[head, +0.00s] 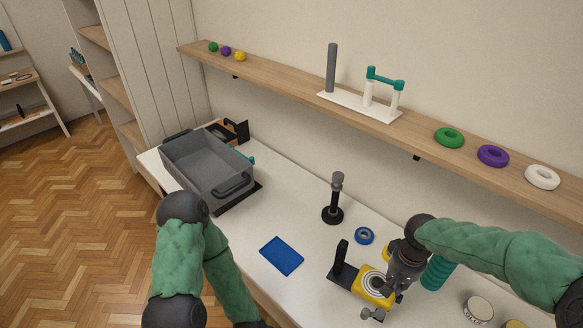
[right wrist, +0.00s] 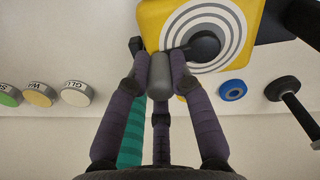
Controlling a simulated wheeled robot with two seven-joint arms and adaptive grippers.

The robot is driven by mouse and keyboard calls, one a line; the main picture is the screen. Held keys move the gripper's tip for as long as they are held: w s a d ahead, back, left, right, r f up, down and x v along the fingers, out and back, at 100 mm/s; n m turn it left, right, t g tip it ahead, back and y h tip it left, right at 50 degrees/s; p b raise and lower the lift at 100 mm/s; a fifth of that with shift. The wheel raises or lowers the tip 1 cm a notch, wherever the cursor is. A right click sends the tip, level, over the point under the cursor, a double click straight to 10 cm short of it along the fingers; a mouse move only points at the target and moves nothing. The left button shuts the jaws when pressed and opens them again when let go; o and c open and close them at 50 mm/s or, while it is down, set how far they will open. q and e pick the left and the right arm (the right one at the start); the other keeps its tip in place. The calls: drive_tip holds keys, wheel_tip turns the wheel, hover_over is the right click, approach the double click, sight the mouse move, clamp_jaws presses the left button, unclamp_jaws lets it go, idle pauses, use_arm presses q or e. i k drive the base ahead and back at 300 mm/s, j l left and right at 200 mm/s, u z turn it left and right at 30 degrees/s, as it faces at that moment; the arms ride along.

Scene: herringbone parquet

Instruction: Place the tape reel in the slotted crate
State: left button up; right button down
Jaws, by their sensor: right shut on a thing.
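The tape reel (head: 359,288) is a yellow case with white and grey rings on its face, a black handle and a crank. It lies on the white worktop and also shows in the right wrist view (right wrist: 155,20). My right gripper (right wrist: 160,72) is shut on the reel's grey crank knob (right wrist: 160,85). In the head view my right gripper (head: 389,290) partly covers the reel's right side. The grey crate (head: 221,187), with black handles, stands at the far left of the worktop. Its visible inside looks empty. My left arm shows at the lower left; its gripper is out of the frame.
A blue tape ring (head: 364,236) and a black stand (head: 333,212) stand behind the reel. A flat blue mat (head: 281,256) lies between crate and reel. Labelled round tins (head: 478,309) are at the right. A wooden shelf (head: 290,88) runs along the wall above.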

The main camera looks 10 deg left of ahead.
sight(210, 183)
drive_tip(key=i+j, duration=0.1)
drive_tip(key=j, duration=1.85)
drive_tip(key=i+u, duration=0.05)
